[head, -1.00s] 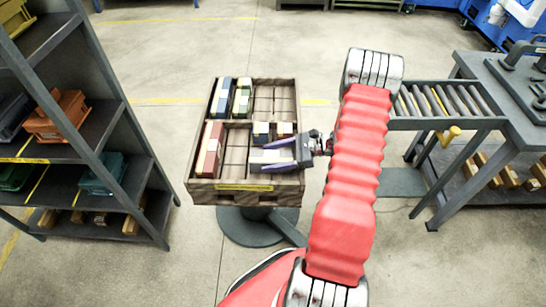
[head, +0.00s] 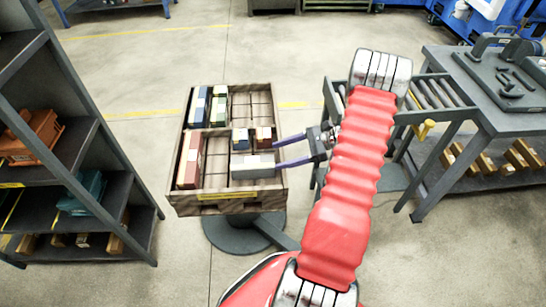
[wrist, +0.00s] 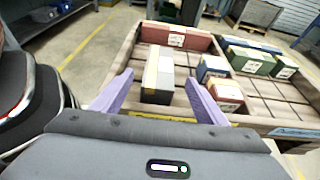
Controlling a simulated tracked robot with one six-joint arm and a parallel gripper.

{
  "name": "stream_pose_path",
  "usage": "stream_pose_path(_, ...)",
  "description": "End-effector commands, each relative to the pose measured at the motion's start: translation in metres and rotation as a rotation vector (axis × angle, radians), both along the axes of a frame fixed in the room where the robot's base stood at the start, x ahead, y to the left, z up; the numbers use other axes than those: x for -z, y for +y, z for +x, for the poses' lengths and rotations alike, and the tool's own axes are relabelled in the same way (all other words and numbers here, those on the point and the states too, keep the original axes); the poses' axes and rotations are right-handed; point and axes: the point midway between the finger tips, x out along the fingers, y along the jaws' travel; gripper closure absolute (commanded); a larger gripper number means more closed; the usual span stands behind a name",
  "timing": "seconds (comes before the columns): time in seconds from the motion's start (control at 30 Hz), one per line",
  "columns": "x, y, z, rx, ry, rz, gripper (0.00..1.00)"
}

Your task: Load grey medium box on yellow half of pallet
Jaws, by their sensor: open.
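The grey medium box (head: 252,166) rests on the near half of the pallet (head: 227,206), the half with the yellow label (head: 222,194) on its front edge. It also shows in the wrist view (wrist: 158,79), with a pale tape strip. My gripper (head: 276,156) is open and empty, with purple fingers just right of the box in the head view. In the wrist view the fingers (wrist: 158,78) point toward the box, one to each side in the picture, and the box stands clear ahead of them.
A long red box (head: 190,160), a small blue box (head: 240,138) and a small red box (head: 263,138) share this half. Blue and green boxes (head: 209,106) stand on the far half. A shelf (head: 85,150) is at left, a roller conveyor (head: 437,93) at right.

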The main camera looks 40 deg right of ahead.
Motion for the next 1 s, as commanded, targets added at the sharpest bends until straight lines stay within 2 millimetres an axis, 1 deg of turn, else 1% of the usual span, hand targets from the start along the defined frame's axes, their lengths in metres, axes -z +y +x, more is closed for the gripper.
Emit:
stream_pose_path(0.17,-0.0028,-0.0059,-0.0048,0.0,0.001,0.001,0.33)
stream_pose_path(0.8,-0.0026,-0.0058,-0.0046,0.0,0.001,0.001,0.33)
stream_pose_path(0.93,-0.0058,-0.0032,-0.0032,-0.011,0.0,-0.01,0.33)
stream_pose_path(1.0,-0.0112,0.0015,-0.0008,-0.03,-0.002,-0.028,0.33)
